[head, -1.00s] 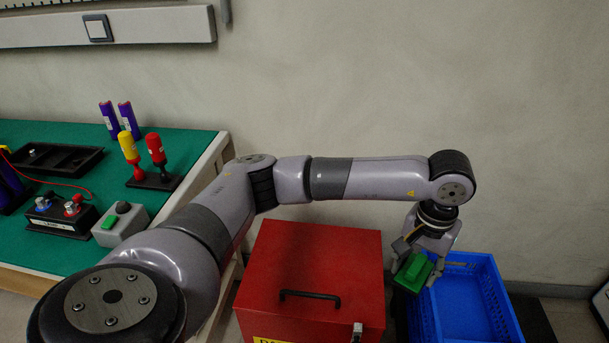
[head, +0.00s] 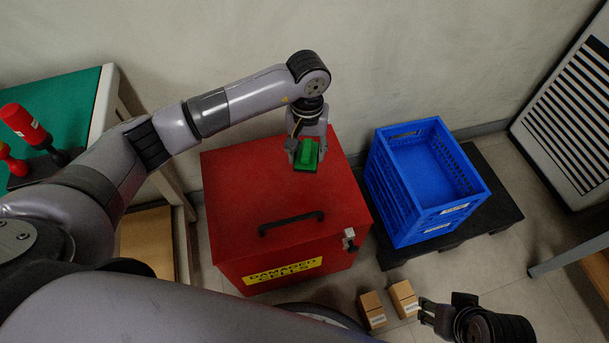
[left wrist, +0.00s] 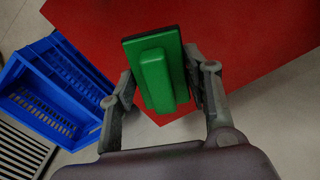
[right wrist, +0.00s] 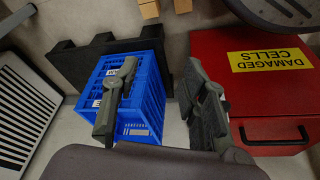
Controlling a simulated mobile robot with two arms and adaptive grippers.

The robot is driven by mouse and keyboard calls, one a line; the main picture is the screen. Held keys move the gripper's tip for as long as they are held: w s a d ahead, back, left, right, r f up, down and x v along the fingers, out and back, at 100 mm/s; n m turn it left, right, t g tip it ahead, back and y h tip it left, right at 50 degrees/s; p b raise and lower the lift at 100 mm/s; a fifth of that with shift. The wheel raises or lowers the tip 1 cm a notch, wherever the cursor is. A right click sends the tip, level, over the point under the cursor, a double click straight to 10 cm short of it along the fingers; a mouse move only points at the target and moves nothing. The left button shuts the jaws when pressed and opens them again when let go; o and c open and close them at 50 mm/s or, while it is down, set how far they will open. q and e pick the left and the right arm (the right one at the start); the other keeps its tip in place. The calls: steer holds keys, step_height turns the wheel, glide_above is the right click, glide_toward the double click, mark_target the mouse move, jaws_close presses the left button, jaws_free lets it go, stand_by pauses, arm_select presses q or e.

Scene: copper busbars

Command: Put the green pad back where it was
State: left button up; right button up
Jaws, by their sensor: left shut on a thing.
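The green pad (head: 306,160), a flat plate with a raised green block on it, is held in my left gripper (head: 307,150). In the left wrist view the pad (left wrist: 157,75) sits between the two fingers, which are shut on its sides. In the head view it appears over the back right part of the red box's lid (head: 240,180); its height above the lid is hard to tell. My right gripper (head: 440,312) is low at the bottom right. In the right wrist view its fingers (right wrist: 160,105) are apart with nothing between them.
A blue crate (head: 400,205) stands on a black pallet (head: 500,195), right of the red box marked DAMAGED CELLS. Two small cartons (head: 388,303) are on the floor in front. A green-topped bench (head: 70,112) with red-handled tools is at the left. A slatted grey unit (head: 575,120) is at the right.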

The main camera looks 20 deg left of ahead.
arm_select(q)
glide_above(306, 182)
step_height(306, 182, down, 6)
steer(key=shift+w+r+b, duration=0.1)
steer(key=shift+b, duration=0.3)
steer(key=shift+f, duration=0.55)
step_height(306, 182, down, 3)
steer(key=shift+f+b, duration=0.2)
steer(key=shift+b, duration=0.25)
steer(key=shift+f, duration=0.2)
arm_select(e)
steer(key=w+t, duration=0.1)
steer(key=w+a, duration=0.1)
steer(key=w, duration=0.1)
steer(key=w+t, duration=0.1)
steer(key=w, duration=0.1)
steer(key=shift+a+t+y, duration=0.25)
steer(key=shift+t+y, duration=0.05)
steer(key=shift+w, duration=0.1)
arm_select(q)
steer(key=shift+f, duration=0.15)
steer(key=o, duration=1.1)
arm_select(e)
steer(key=shift+w+a+r+t, duration=0.25)
steer(key=shift+w+t, duration=0.15)
steer(key=shift+w, duration=0.1)
